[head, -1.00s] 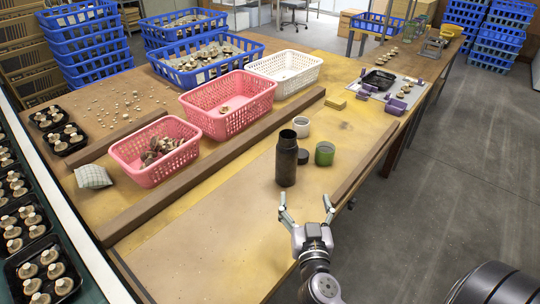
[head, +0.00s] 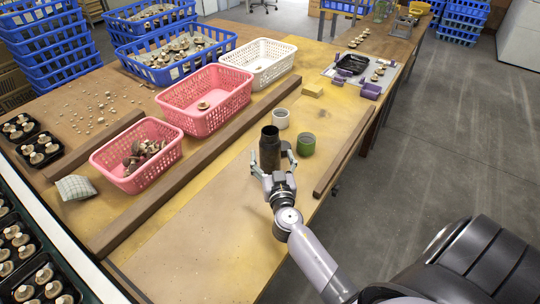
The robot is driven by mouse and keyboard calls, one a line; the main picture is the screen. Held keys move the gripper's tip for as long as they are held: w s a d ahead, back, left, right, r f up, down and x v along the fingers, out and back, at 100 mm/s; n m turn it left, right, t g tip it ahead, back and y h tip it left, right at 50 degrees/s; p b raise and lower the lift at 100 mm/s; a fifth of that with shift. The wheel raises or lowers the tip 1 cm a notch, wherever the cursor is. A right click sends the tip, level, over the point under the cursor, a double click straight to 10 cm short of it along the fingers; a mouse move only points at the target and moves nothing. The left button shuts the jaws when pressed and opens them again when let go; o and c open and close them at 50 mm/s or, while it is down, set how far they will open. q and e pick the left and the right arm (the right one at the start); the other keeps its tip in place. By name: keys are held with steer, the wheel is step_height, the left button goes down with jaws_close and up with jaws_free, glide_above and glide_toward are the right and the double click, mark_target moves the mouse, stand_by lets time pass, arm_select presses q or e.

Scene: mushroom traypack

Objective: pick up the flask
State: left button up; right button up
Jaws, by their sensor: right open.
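The flask (head: 269,148) is a dark, upright cylinder with an open top, standing on the wooden table. My right gripper (head: 272,163) is open at the flask, with one finger on its left side and one on its right. Whether the fingers touch it cannot be told. The flask's lower part is partly hidden by the gripper. My left gripper is not in view.
Wooden rails (head: 200,165) run along the table. Pink baskets (head: 205,121) and a white basket (head: 259,82) stand to the left. Bare table lies in front.

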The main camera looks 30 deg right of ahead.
steer(key=shift+w+d, duration=0.15)
steer(key=shift+w, duration=0.1)
steer(key=p+x, duration=0.1)
steer(key=x, duration=0.3)
steer(key=shift+f, duration=0.1)
steer(key=shift+w+d+f+p, duration=0.1)
steer(key=shift+w+d+p, duration=0.1)
steer(key=shift+w+p, duration=0.1)
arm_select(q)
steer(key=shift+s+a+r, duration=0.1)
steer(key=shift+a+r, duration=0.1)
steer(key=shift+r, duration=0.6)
arm_select(e)
steer(key=shift+c, duration=0.5)
jaws_close()
